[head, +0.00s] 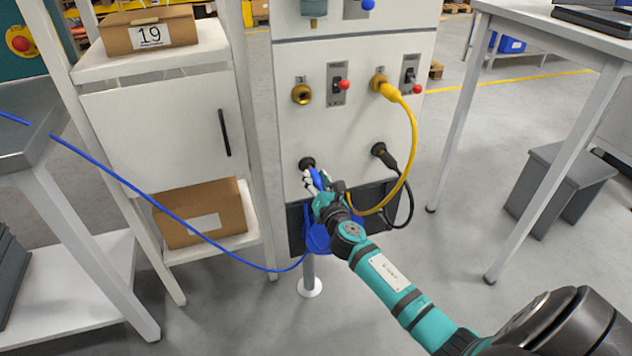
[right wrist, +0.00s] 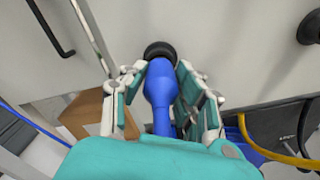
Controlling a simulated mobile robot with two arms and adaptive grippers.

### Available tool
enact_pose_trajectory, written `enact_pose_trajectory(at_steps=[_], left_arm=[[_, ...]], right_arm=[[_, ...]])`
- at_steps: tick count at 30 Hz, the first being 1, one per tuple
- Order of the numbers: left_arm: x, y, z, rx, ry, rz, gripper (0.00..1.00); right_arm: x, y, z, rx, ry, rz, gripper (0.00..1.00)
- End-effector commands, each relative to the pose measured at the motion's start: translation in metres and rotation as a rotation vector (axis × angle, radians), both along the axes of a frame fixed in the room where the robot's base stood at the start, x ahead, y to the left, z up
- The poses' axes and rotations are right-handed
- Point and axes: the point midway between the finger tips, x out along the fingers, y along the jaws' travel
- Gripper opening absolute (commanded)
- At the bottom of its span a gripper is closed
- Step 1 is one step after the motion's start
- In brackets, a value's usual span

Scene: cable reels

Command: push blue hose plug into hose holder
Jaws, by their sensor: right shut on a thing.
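The blue hose plug (right wrist: 161,92) is held between the fingers of my right gripper (right wrist: 165,75). Its front end is at the black round hose holder (right wrist: 159,50) on the white panel, and the two look lined up and touching. I cannot tell how deep the plug sits. In the head view my right gripper (head: 314,184) is at the panel's lower left, with the blue plug (head: 318,179) partly hidden by the fingers. The black holder (head: 306,163) shows just above the fingertips. My left gripper is not in view.
A blue hose (head: 170,211) runs to the left. A yellow cable (head: 413,145) and a black plug (head: 383,154) are on the panel (head: 352,125) to the right. A white cabinet (head: 160,130) with boxes stands left; a white table (head: 560,30) stands right.

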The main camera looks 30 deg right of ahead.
Motion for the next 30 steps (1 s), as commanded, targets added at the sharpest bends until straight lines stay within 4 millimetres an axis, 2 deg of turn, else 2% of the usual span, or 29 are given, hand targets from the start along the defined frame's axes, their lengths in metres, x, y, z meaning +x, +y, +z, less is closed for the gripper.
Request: enact_pose_trajectory(at_steps=[9, 10, 15, 25, 30], left_arm=[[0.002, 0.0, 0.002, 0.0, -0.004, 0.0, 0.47], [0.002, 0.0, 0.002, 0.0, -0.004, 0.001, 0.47], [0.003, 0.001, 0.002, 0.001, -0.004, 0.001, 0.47], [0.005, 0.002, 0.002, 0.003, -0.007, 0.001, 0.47], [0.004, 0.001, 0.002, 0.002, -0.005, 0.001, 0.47]], right_arm=[[0.002, -0.001, 0.001, 0.0, -0.001, 0.0, 0.0], [0.002, -0.001, 0.001, 0.0, -0.001, 0.0, 0.33], [0.002, -0.001, 0.0, 0.0, 0.0, 0.001, 0.56], [-0.001, 0.0, -0.001, -0.001, 0.001, 0.001, 0.57], [-0.023, 0.005, -0.002, -0.001, 0.003, 0.002, 0.57]])
